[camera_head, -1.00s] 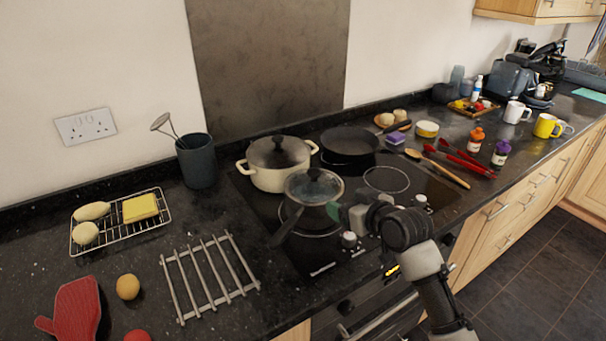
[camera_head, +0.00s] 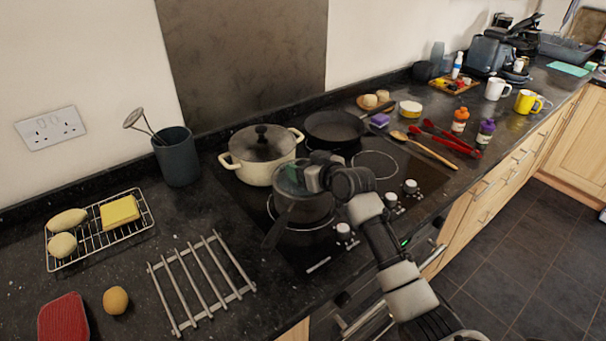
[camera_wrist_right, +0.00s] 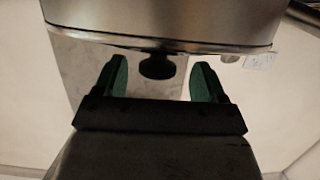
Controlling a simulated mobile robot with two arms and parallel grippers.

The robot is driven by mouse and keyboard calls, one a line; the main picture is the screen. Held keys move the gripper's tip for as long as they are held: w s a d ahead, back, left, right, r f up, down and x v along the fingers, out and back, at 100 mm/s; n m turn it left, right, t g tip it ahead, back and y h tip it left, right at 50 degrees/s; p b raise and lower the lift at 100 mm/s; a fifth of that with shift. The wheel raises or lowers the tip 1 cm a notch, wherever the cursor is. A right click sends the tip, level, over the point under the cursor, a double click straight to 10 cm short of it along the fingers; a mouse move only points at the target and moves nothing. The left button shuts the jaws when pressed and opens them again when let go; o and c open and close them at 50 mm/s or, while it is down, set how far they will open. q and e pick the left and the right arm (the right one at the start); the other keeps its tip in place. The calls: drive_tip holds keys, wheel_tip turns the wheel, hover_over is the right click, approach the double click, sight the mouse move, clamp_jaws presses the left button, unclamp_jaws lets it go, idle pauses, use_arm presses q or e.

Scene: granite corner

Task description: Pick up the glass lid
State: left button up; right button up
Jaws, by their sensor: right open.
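A round glass lid (camera_head: 288,181) sits on the dark saucepan (camera_head: 300,212) at the front of the hob. My right gripper (camera_head: 312,176) is over the lid's back right part in the head view and hides its knob. In the right wrist view the gripper's two green fingertips (camera_wrist_right: 160,80) are apart, with nothing clamped. A dark knob-like shape (camera_wrist_right: 157,66) shows between them; I cannot tell whether it is the lid's knob. A second glass lid (camera_head: 262,144) with a black knob covers the cream pot behind. My left gripper is not in view.
The cream pot (camera_head: 240,172) stands close behind the saucepan, and a black frying pan (camera_head: 333,127) is at the back right. A metal trivet (camera_head: 202,282) lies left of the hob. A wooden spoon (camera_head: 432,152) and red utensils lie to the right.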

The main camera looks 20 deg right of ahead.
sight(303, 162)
drive_tip(key=shift+x, duration=1.15)
drive_tip(key=shift+w+f, duration=0.15)
drive_tip(key=shift+w, duration=0.4)
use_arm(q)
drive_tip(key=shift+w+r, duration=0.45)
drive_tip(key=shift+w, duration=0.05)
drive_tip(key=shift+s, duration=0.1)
use_arm(e)
drive_tip(key=shift+c, duration=0.3)
drive_tip(key=shift+c, duration=1.1)
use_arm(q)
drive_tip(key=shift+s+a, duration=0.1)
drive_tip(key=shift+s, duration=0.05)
use_arm(e)
drive_tip(key=c, duration=0.9)
drive_tip(key=shift+o, duration=0.2)
